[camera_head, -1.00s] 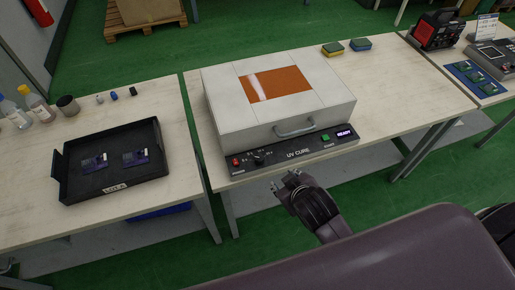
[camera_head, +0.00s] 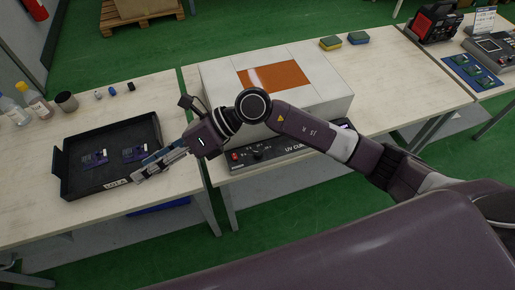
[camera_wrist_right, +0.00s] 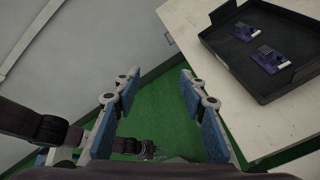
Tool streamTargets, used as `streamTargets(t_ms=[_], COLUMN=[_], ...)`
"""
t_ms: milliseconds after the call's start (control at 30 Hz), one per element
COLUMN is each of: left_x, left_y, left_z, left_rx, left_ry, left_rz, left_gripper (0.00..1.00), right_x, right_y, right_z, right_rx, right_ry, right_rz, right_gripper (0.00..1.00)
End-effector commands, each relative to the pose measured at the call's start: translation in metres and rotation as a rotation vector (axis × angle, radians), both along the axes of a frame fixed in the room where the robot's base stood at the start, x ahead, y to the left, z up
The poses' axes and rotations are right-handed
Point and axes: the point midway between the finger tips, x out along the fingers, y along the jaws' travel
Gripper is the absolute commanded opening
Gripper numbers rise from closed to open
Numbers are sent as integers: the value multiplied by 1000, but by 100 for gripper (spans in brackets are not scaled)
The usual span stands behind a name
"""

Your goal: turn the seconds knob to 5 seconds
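The UV cure box (camera_head: 335,95) is white with an orange window and stands on the middle table. Its dark front panel (camera_head: 238,168) carries a small black knob (camera_head: 257,155) right of a red button (camera_head: 235,156). The knob's pointer is too small to read. My right arm crosses in front of the box and hides its handle and part of the panel. My right gripper (camera_head: 148,166) is left of the panel, near the black tray's front right corner. In the wrist view the right gripper (camera_wrist_right: 160,85) is open and empty.
A black tray (camera_head: 72,183) with two purple boards lies on the left table, with bottles (camera_head: 36,103) and a dark cup (camera_head: 66,101) behind it. A gap with green floor separates the left and middle tables.

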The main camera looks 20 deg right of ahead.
Motion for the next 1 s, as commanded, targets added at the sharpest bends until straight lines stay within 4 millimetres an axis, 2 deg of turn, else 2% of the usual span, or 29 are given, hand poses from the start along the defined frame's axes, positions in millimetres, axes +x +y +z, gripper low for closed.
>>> streamTargets(t_ms=[33, 100, 167, 200, 300, 400, 433, 500, 600, 1000], left_x=[0, 0, 0, 0, 0, 0, 0, 0, 0, -1], left_y=[0, 0, 0, 0, -1, -1, -1, -1, -1, -1], left_z=[0, 0, 0, 0, 0, 0, 0, 0, 2, 18], left_rx=[0, 0, -1, -1, -1, -1, -1, -1, -1, -1], left_ry=[0, 0, 0, 0, 0, 0, 0, 0, 0, 0], left_rz=[-1, -1, -1, -2, -2, -2, -2, -2, -2, -2], left_gripper=[17, 17, 17, 17, 17, 17, 17, 17, 17, 17], right_x=[9, 21, 35, 45, 65, 79, 82, 85, 87, 87], right_y=[-21, -59, -98, -125, -189, -235, -245, -261, -269, -268], right_z=[-27, -64, -87, -98, -112, -112, -112, -110, -114, -172], right_rx=[-146, -361, -540, -652, -893, -1057, -1091, -1146, -1175, -1171], right_ry=[-53, -109, -142, -158, -176, -176, -173, -170, -165, -163], right_rz=[40, 91, 122, 136, 152, 153, 152, 151, 150, 152], right_gripper=[39, 39, 39, 39, 39, 39, 39, 39, 39, 39])
